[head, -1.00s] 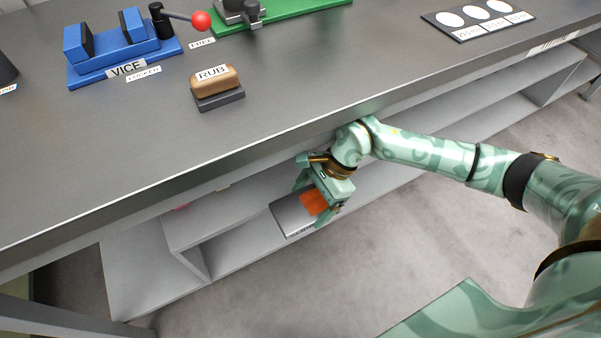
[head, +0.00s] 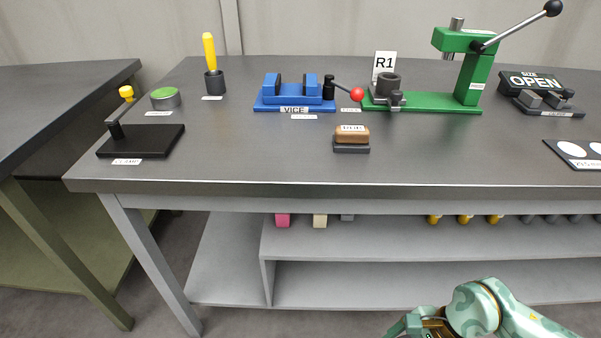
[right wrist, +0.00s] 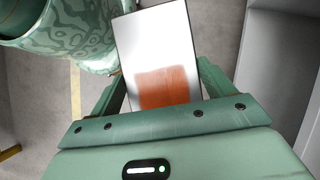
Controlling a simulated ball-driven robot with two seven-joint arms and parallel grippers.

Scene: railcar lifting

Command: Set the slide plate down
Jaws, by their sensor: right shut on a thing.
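The slide plate (right wrist: 155,45) is a flat pale metal plate with an orange-red patch at its near end. In the right wrist view it sits between the fingers of my right gripper (right wrist: 163,82), which is shut on it. The floor lies beyond the plate in that view, and nothing visibly supports it from below. In the head view only part of my right gripper (head: 412,326) shows at the bottom edge, in front of the bench, and the plate is out of frame. My left gripper is in neither view.
The dark bench top (head: 250,155) carries a blue vice (head: 294,92), a rub block (head: 351,136), a green press (head: 470,80), a black clamp base (head: 142,142) and a caliper stand (head: 541,98). Its front middle is clear. Grey shelves (head: 340,240) stand below. Another bench (head: 60,90) is at left.

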